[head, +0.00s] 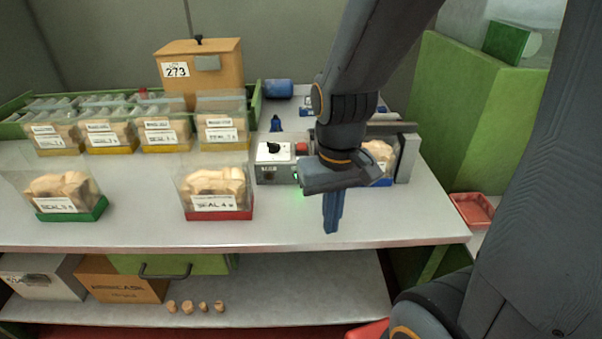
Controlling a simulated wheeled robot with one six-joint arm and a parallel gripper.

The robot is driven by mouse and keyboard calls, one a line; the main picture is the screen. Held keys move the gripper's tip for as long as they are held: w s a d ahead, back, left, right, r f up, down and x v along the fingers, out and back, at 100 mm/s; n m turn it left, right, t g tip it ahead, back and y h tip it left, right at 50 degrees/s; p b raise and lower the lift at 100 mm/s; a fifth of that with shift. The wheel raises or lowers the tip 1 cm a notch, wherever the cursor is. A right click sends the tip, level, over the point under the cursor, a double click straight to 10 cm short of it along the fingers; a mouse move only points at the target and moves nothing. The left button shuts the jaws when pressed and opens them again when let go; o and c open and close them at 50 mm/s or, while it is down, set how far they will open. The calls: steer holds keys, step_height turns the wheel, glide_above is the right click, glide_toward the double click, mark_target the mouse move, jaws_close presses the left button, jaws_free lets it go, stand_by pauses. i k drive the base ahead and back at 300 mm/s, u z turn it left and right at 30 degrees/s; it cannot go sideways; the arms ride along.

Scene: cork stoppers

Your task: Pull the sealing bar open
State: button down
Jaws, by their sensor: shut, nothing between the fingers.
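The sealer stands at the right end of the table, mostly behind my arm. Its dark bar (392,128) shows behind my wrist and runs level towards a grey end block (408,158). A clear bag of corks (378,152) on a blue base shows partly beside my gripper, below the bar. My arm hides most of the bar, so I cannot tell if it is open or closed. A grey control box (274,163) with a black knob and a red button stands to the left. My gripper (332,227) is shut and empty, fingers pointing down in front of the sealer.
Two cork bags stand at the front, on a green base (70,214) and a red base (219,214). A green-sided rack (255,102) of bags and a wooden box (218,70) stand behind. A blue cylinder (278,88) lies at the back. The table's front right is clear.

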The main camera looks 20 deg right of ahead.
mark_target(401, 127)
steer(key=u, duration=1.2)
steer(key=k, duration=0.75)
steer(key=z, duration=0.55)
